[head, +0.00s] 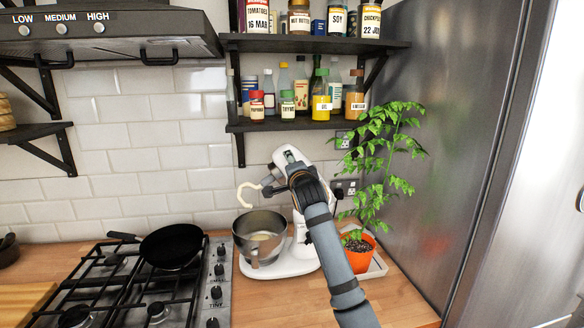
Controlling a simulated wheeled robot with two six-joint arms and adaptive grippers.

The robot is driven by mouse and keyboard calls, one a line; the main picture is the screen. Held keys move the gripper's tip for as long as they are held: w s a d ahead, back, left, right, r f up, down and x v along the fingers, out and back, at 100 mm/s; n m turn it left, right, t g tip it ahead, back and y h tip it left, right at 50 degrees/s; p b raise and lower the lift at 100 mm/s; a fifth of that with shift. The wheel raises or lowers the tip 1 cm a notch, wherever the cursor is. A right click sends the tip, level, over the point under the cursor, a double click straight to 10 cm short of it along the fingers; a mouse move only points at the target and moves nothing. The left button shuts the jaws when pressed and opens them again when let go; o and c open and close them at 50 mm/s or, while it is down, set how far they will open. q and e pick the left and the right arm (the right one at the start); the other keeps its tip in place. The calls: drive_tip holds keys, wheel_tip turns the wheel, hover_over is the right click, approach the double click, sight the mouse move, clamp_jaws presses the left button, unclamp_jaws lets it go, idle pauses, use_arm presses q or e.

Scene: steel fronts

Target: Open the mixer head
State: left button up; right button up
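The white stand mixer (294,263) stands on the wooden counter right of the hob. Its head (288,157) is tilted up and back, and the pale dough hook (246,190) sticks out to the left, above and clear of the bowl. The metal bowl (260,228) sits on the mixer base with something pale inside. My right gripper (272,187) is at the raised head, just right of the hook, and seems to touch the head. My arm hides part of the mixer's column, and I cannot tell whether the fingers are open or shut. My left gripper is not in view.
A potted plant (374,190) in an orange pot stands close right of my forearm, before a steel fridge side (460,130). A black pan (172,246) sits on the gas hob (120,290) at left. Shelves with jars (320,125) hang above the mixer.

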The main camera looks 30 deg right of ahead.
drive_tip(key=v, duration=1.2)
